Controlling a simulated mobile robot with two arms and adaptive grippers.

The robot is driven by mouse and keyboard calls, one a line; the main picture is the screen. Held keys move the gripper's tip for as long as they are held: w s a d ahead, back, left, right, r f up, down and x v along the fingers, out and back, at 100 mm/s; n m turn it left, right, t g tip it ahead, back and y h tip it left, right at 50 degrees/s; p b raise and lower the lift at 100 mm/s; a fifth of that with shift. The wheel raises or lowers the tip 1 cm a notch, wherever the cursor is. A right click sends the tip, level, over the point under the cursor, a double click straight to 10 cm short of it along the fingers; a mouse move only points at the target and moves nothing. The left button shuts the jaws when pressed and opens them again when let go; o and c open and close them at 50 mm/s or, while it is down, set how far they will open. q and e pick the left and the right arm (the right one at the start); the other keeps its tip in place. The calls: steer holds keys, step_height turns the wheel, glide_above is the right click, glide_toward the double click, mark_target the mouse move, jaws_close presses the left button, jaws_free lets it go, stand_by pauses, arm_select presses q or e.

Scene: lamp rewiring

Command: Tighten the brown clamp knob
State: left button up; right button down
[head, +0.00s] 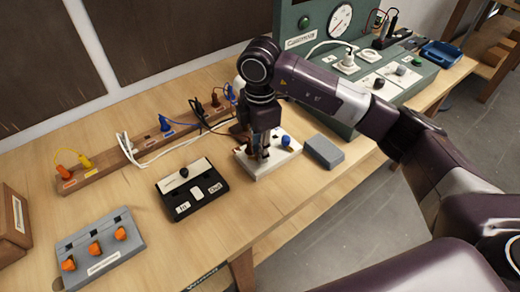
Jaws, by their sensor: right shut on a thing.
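A white clamp block (262,172) lies on the wooden bench, with a blue knob (286,141) on its right side. My right gripper (258,151) reaches down over the left part of this block, fingers pointing down. It is shut on the brown clamp knob, which is mostly hidden by the fingers. I cannot tell how far the knob is turned. My left gripper is not in view.
A grey block (323,152) sits just right of the clamp block, and a black box (191,190) to its left. A wooden rail (92,173) with coloured plugs and loose cables runs behind. A grey panel with orange knobs (100,246) is front left. A green console (415,88) stands right.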

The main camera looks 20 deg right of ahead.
steer(key=m, duration=0.2)
steer(key=shift+r+m, duration=0.2)
steer(key=shift+m, duration=0.2)
steer(key=shift+m+p, duration=0.4)
steer(key=shift+m, duration=0.4)
steer(key=shift+r+m+p, duration=0.1)
steer(key=shift+m+p, duration=0.65)
steer(key=shift+m, duration=0.25)
steer(key=shift+m+p, duration=0.55)
steer(key=shift+m, duration=0.15)
steer(key=shift+w, duration=0.1)
steer(key=c, duration=1.8)
jaws_free()
steer(key=shift+o, duration=0.2)
steer(key=shift+f, duration=0.2)
steer(key=shift+s+f, duration=0.1)
steer(key=shift+s, duration=0.1)
